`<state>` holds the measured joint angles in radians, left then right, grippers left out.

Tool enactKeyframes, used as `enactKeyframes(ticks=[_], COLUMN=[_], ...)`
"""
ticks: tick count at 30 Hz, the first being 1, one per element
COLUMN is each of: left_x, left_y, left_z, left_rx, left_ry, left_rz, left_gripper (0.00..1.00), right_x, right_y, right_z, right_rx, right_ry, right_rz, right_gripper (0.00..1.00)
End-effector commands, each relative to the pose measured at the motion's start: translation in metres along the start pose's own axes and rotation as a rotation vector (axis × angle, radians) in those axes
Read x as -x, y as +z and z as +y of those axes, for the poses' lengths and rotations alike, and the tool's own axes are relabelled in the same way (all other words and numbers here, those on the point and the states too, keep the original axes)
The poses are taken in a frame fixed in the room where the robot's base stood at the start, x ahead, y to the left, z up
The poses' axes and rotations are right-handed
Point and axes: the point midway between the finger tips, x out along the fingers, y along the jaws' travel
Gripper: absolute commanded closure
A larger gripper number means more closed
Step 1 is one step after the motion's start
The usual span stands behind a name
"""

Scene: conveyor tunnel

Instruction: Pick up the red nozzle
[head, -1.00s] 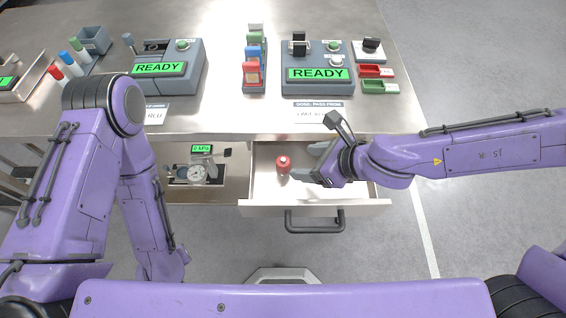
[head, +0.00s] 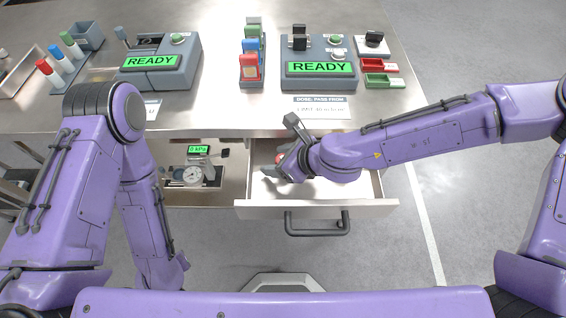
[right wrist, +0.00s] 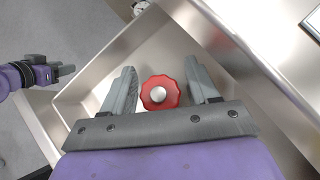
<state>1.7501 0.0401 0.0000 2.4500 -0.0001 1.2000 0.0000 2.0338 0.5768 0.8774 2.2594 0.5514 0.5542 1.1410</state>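The red nozzle (right wrist: 160,93) has a scalloped red rim and a pale round centre. It stands in the open drawer (head: 345,208), and in the head view (head: 279,158) it is mostly hidden by my right gripper (head: 283,164). In the right wrist view my right gripper (right wrist: 160,80) is open, with one finger on each side of the nozzle and a gap on both sides. My left gripper (right wrist: 64,71) shows small at the left of the right wrist view; its finger gap is unclear.
The steel table (head: 220,100) lies over the drawer and carries two devices with READY screens, one on the left (head: 160,65) and one in the middle (head: 318,65). A gauge (head: 193,175) stands left of the drawer. The drawer walls surround the right gripper closely.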

Motion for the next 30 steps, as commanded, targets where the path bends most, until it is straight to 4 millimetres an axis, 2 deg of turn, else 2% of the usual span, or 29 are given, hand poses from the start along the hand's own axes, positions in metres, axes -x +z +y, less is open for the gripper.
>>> enactKeyframes(ticks=[1, 3, 4, 14, 19, 23, 30], left_x=[0.000, 0.000, 0.000, 0.000, 0.003, 0.007, 0.024], left_y=[0.000, 0.000, 0.000, 0.000, -0.001, -0.003, -0.010], left_z=[0.000, 0.000, 0.000, 0.000, 0.000, -0.001, -0.002], left_rx=[0.000, 0.000, 0.000, 0.000, 0.000, 0.000, 0.000], left_ry=[0.000, 0.000, 0.000, 0.000, 0.000, 0.000, 0.000], left_rz=[0.000, 0.000, 0.000, 0.000, 0.000, 0.000, 0.000], left_gripper=[0.58, 0.58, 0.58, 0.58, 0.58, 0.58, 0.58], right_x=[0.000, 0.000, 0.000, 0.001, 0.009, 0.026, 0.080], right_y=[0.000, 0.000, 0.000, 0.000, 0.009, 0.026, 0.031], right_z=[0.000, 0.000, 0.000, 0.000, -0.001, -0.001, -0.007], right_rx=[0.000, 0.000, 0.000, 0.000, 0.003, 0.004, 0.000], right_ry=[0.000, 0.000, 0.000, 0.000, -0.002, -0.002, -0.002], right_rz=[0.000, 0.000, 0.000, 0.000, -0.002, -0.003, -0.004], right_gripper=[0.59, 0.81, 0.88, 0.88, 0.88, 0.88, 0.88])
